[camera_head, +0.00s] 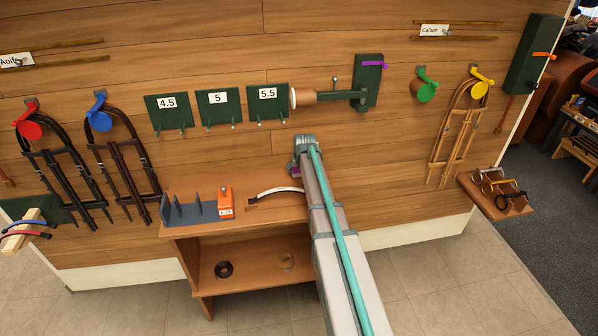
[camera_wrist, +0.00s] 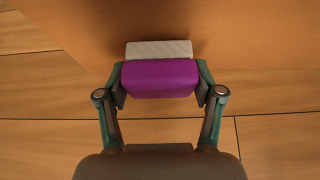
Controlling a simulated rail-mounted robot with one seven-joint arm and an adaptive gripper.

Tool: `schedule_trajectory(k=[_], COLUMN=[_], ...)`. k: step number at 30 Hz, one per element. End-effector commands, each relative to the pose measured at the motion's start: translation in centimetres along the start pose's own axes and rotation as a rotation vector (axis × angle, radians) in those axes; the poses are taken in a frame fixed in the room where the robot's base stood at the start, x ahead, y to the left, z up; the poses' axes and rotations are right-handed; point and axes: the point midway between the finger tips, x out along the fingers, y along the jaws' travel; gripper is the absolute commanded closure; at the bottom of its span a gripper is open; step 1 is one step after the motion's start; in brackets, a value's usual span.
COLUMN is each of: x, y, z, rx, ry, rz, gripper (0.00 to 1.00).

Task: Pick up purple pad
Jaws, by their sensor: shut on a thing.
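The purple pad (camera_wrist: 159,78) is a rounded purple block in the middle of the wrist view, with a pale grey-white block (camera_wrist: 158,49) directly behind it. My gripper (camera_wrist: 160,84) has one finger on each side of the purple pad and is shut on it. In the head view my gripper is mostly hidden behind my arm above the wooden bench, and a small bit of purple (camera_head: 295,171) shows at its left edge. I cannot tell whether the pad touches the surface beside it.
Green panels (camera_head: 218,107) and bridles hang on the wall behind.

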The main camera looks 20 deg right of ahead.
Motion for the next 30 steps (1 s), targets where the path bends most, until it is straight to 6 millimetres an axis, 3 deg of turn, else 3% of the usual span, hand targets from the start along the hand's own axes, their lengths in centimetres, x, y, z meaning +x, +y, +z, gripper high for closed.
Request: schedule_trajectory(k=[5,12,18,24,30], x=[-1.9,-8.8,-13.0,-15.8,-17.1], y=[0.0,0.8,1.5,2.1,2.4], z=[-1.0,0.6,3.4,5.2,6.0], rx=[0.000,0.001,0.001,0.000,0.000], ry=[0.005,0.006,0.003,0.003,0.001], rz=[0.000,0.001,0.000,0.000,0.000], gripper=[0.68,0.68,0.68,0.68,0.68])
